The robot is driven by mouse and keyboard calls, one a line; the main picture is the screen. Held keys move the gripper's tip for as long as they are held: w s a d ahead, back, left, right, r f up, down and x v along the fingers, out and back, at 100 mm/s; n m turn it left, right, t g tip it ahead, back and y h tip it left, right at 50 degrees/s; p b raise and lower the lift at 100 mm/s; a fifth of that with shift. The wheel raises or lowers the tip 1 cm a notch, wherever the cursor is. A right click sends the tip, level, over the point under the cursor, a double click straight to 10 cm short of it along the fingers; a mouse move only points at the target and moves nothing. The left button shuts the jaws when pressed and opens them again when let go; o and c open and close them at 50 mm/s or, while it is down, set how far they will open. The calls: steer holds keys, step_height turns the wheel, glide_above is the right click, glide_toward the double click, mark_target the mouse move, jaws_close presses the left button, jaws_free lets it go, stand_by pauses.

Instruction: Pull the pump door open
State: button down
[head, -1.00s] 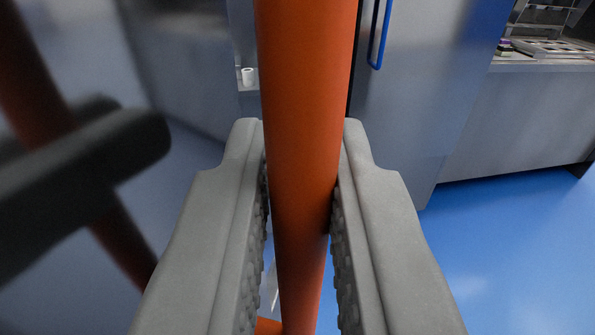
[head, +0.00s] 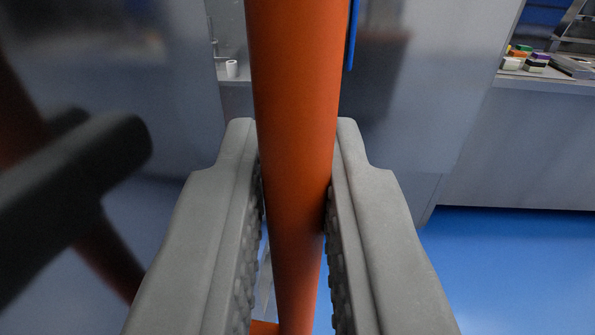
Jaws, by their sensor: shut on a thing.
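An orange upright bar handle (head: 293,80) runs from the top to the bottom of the head view. My gripper (head: 295,150) is shut on it, one grey finger on each side. A short orange piece (head: 265,327) joins the bar near the bottom edge. A shiny grey door panel (head: 90,60) fills the left side and shows a blurred reflection of the bar and of my gripper. I cannot tell how far the door stands open.
Behind the bar is a grey cabinet front (head: 430,90) with a blue handle (head: 352,35). A small white cup (head: 231,68) stands in a recess. At right is a counter (head: 520,140) with coloured blocks (head: 520,60). Blue floor (head: 500,260) is clear at lower right.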

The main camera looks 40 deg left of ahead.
steer(key=shift+w+d, duration=0.35)
steer(key=shift+d, duration=0.05)
steer(key=c, duration=1.8)
jaws_free()
steer(key=v, duration=1.2)
steer(key=shift+w+d, duration=0.1)
steer(key=shift+w, duration=0.05)
